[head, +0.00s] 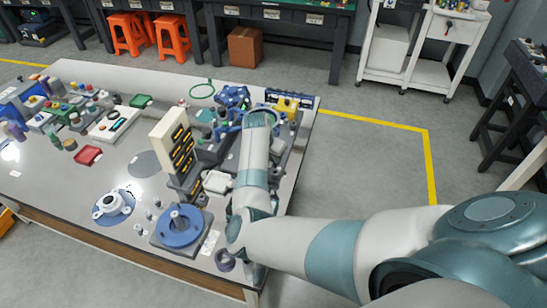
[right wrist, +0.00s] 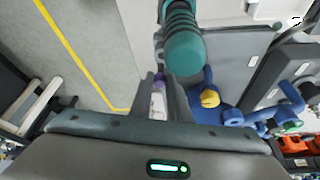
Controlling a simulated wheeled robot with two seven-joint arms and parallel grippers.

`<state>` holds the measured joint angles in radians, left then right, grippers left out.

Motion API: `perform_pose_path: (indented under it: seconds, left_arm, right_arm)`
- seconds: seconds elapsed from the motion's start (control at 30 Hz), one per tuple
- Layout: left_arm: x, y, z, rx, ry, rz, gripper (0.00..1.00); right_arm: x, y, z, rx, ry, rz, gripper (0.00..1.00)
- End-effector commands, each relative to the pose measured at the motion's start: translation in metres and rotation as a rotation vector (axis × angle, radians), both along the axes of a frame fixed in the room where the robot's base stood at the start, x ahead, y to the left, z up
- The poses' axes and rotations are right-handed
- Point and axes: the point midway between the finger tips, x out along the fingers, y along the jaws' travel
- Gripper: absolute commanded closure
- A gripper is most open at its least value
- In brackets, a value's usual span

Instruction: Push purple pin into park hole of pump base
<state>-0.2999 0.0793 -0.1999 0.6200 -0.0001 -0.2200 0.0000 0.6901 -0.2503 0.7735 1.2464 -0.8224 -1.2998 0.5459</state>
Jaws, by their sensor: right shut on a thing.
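My right gripper (right wrist: 159,84) is shut on a slim pin (right wrist: 159,82) in the right wrist view. The pin shows purple near the fingertips and whitish below, and its far end is hard to make out. Beside it stands a teal ribbed cylinder (right wrist: 184,52). To its right is a blue body with a yellow knob (right wrist: 210,98). In the head view my right arm reaches over the far right of the table, and its forearm hides most of the gripper and the pin. I cannot make out the pump base's park hole. My left gripper is not in view.
Blue parts (head: 234,97) and a yellow part (head: 288,105) stand at the table's far right. Bare table (head: 50,195) lies at the left front.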

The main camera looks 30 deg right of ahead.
Motion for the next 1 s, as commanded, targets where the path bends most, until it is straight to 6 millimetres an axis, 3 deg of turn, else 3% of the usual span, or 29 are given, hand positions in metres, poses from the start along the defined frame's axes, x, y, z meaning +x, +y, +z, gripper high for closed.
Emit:
perform_pose_path:
  seconds: [1.0]
  left_arm:
    - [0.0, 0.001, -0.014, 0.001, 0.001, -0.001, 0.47]
  right_arm:
    - [0.0, 0.0, -0.022, 0.0, 0.0, 0.0, 1.0]
